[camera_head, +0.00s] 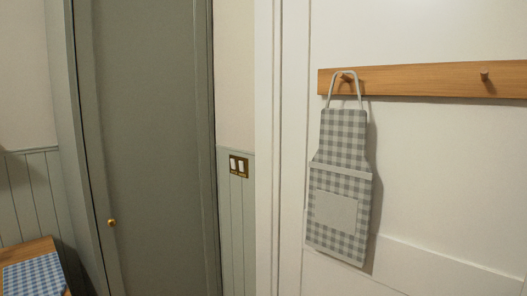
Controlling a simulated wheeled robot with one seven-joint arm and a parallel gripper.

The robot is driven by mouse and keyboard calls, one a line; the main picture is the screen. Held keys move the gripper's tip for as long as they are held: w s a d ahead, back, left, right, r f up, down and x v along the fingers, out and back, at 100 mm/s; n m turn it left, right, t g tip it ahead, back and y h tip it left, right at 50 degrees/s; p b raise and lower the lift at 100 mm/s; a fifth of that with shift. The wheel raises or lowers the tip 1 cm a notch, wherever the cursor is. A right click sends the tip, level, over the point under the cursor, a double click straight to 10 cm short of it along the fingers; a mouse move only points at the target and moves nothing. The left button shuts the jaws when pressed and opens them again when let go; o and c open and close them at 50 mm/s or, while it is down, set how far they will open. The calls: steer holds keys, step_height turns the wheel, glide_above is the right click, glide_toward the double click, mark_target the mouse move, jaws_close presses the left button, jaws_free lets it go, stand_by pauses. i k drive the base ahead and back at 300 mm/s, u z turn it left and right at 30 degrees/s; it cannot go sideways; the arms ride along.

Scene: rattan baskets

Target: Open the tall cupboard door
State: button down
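A tall grey-green door (155,140) fills the left-centre of the head view, and it looks closed. Its frame runs along both sides, and its bottom is cut off by the picture edge. A small round brass knob (111,222) sits low on the door's left side. Whether this is the cupboard door or a room door I cannot tell for certain. My gripper is not in view, and nothing touches the knob.
A wooden surface (28,250) with a blue checked cloth (35,275) stands at the lower left. A switch plate (239,166) is on the wall right of the door. A grey checked apron (340,185) hangs from a wooden peg rail (430,79) at the right.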

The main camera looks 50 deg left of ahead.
mark_target(142, 67)
steer(key=u, duration=3.5)
steer(key=i, duration=1.15)
steer(key=z, duration=0.85)
